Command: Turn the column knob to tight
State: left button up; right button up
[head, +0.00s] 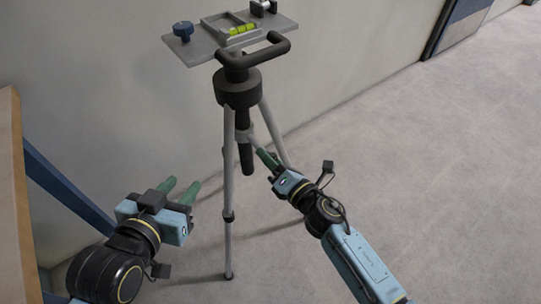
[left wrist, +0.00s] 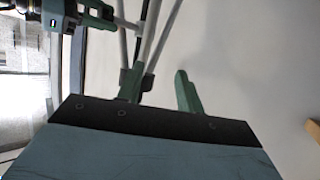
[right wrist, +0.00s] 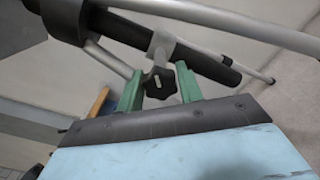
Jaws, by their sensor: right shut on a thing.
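The column knob (right wrist: 160,84) is a dark lobed knob on a grey collar (right wrist: 163,48) around the tripod's black column (right wrist: 205,62). In the right wrist view it sits between the two green fingers of my right gripper (right wrist: 159,86), which is shut on it. In the head view my right gripper (head: 265,156) reaches the column (head: 245,155) from the right, and the knob is hidden by its fingers. My left gripper (head: 184,184) is left of the tripod, open and empty; its parted fingers (left wrist: 158,82) show in the left wrist view.
The tripod's grey legs (head: 228,200) spread around the column. On top are a black handle (head: 262,55) and a grey plate (head: 195,45) with a blue knob (head: 183,31) and a green level vial (head: 243,29). A wooden panel (head: 10,190) stands at the left. Floor to the right is clear.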

jog(key=m+p, duration=0.1)
jog(key=m, duration=0.3)
jog(key=shift+m+p, duration=0.4)
jog(key=m+p, duration=0.1)
jog(key=m, duration=0.2)
jog(key=shift+m+p, duration=0.35)
jog(key=shift+m, duration=0.05)
pick_arm(q)
jog(key=s+a+f+g+y, duration=0.2)
jog(key=s+a+f+g, duration=0.3)
jog(key=s+f+g, duration=0.4)
jog(key=shift+s+a+f+n+g+y, duration=0.3)
jog(key=shift+s+a+y, duration=0.1)
jog(key=shift+s, duration=0.95)
pick_arm(e)
jog(key=shift+m, duration=0.5)
pick_arm(q)
jog(key=shift+d, duration=0.1)
pick_arm(e)
jog(key=o, duration=1)
jog(key=shift+c, duration=0.2)
